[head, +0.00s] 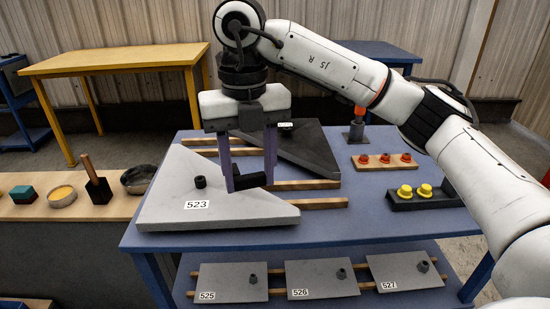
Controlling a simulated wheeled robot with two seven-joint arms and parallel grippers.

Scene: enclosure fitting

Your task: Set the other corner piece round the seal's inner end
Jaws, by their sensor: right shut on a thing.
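My right gripper (250,180) comes down from above with its two purple fingers apart, shut on a small black block (248,182) between the fingertips. The block is just over the right part of a light grey triangular plate (180,212) labelled 523; I cannot tell whether it touches the plate. This plate has a black knob left of the gripper. A dark grey triangular plate (310,150) with a small white label lies behind, partly hidden by the gripper. I cannot pick out a seal by its look. My left gripper is not in view.
Wooden strips (318,203) run under the plates on the blue table (350,222). To the right are a wooden strip with orange-red parts (383,160) and a black holder with yellow parts (420,195). Plates 525, 526 and 527 (402,273) lie on the lower shelf.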

